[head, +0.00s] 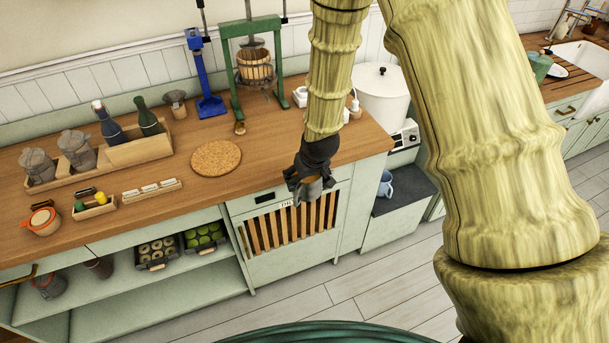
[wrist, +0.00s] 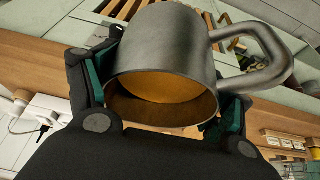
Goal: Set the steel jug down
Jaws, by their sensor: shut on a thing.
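The steel jug (wrist: 170,55) fills the middle of the wrist view, a grey metal vessel with a loop handle on the right. An orange-brown surface shows inside its rim. My gripper (wrist: 165,105) is shut on the jug, with one finger on each side of its body. In the head view my gripper (head: 309,184) hangs in front of the counter's front edge, above the slatted cabinet front. Only a small part of the jug (head: 313,190) shows there, mostly hidden by the fingers.
The wooden counter (head: 275,150) has a round cork mat (head: 215,158) left of my gripper. Bare counter lies between the mat and the counter's right end.

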